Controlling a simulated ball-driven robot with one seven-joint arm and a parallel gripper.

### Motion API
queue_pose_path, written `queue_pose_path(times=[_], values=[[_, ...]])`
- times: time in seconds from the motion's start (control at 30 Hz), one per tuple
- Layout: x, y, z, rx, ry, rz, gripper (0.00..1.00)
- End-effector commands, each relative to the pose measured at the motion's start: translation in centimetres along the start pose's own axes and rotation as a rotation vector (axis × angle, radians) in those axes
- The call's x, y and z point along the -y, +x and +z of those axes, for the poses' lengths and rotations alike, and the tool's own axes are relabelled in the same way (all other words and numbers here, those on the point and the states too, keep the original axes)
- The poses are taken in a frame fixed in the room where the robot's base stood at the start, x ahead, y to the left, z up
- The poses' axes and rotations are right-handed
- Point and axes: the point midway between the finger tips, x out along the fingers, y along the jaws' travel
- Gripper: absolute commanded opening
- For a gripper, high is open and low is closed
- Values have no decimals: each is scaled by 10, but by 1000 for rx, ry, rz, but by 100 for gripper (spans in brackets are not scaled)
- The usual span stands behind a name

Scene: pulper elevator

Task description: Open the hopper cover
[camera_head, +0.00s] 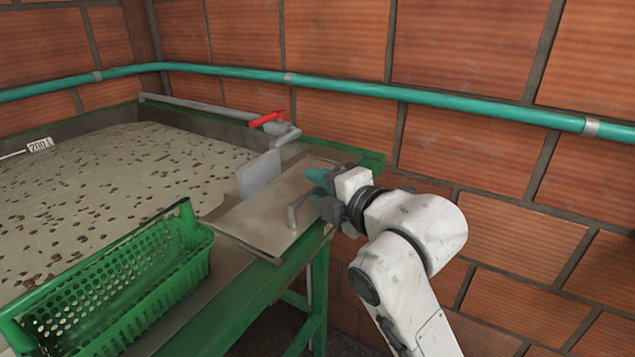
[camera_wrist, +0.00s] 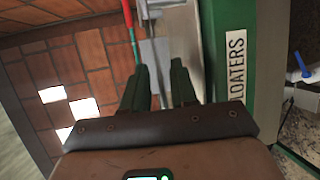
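A flat metal cover plate (camera_head: 262,212) lies on the green-framed table end, with a small upright grey handle (camera_head: 293,214) near its right side. I take this plate to be the hopper cover; it looks flat and closed. My gripper (camera_head: 314,183) is just above the right part of the plate, beside and behind the handle in the head view. In the wrist view, the two dark fingers (camera_wrist: 162,84) stand apart with a gap between them. Grey metal shows beyond the gap. I cannot tell whether a finger touches the handle.
A green perforated basket (camera_head: 110,285) stands front left beside a tank of liquid with floating bits (camera_head: 90,190). A red-handled valve (camera_head: 268,119) and an upright grey plate (camera_head: 259,174) are behind the cover. A brick wall (camera_head: 470,75) with a teal pipe (camera_head: 440,105) closes the back.

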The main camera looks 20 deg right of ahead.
Motion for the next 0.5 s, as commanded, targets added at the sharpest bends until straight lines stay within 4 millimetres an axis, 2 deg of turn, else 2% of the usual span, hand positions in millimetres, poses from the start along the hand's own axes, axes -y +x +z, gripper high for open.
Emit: queue_pose_path(times=[0.13,0.4,0.5], values=[[0,7,0,0,1,0,27],[0,8,0,0,1,0,27],[0,8,0,0,1,0,18]])
